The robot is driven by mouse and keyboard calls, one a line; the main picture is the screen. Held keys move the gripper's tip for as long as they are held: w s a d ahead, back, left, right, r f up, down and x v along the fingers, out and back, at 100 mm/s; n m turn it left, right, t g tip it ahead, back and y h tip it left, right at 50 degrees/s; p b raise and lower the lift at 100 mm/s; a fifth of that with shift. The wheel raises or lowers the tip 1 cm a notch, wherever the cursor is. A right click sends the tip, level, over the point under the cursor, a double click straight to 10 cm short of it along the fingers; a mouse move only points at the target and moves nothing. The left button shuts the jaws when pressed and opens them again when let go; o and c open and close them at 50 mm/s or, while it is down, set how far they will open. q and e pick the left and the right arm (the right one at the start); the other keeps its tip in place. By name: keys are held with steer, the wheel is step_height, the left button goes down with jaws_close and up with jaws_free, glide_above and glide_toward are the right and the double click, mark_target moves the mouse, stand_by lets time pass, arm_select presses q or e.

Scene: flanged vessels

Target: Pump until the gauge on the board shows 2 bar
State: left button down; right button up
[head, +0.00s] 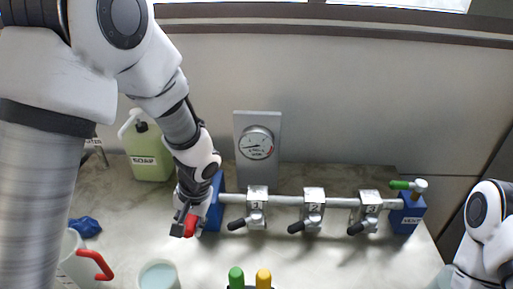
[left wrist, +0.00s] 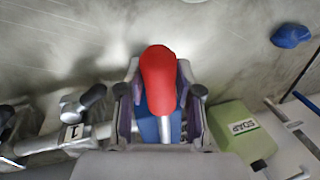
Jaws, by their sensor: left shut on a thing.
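The round gauge (head: 257,143) sits on a grey board (head: 257,180) behind the pipe. Its needle points left and slightly down; the scale is too small to read. My left gripper (head: 187,223) is shut on the red pump handle (head: 191,225), at the left end of the pipe beside a blue block (head: 215,205). In the left wrist view the red handle (left wrist: 158,78) sticks up between the two fingers of the gripper (left wrist: 160,100), with the blue block below it. Only my right arm shows, at the right edge; its gripper is out of view.
The pipe carries valves 1 (head: 257,207), 2 (head: 313,210) and a third (head: 369,209), with black levers pointing lower left. A green-handled vent (head: 401,185) is at the right end.

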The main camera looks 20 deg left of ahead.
arm_select(q)
steer(key=r+p, duration=0.2)
steer(key=r, duration=0.1)
steer(key=w+r+p, duration=0.1)
steer(key=r+p, duration=0.1)
steer(key=r, duration=0.1)
steer(key=r+p, duration=0.2)
steer(key=r, duration=0.1)
steer(key=shift+w+a, duration=0.2)
steer(key=shift+w, duration=0.3)
steer(key=shift+f, duration=0.25)
arm_select(e)
step_height(320, 180, up, 8)
steer(key=shift+f, duration=0.25)
steer(key=shift+s, duration=0.1)
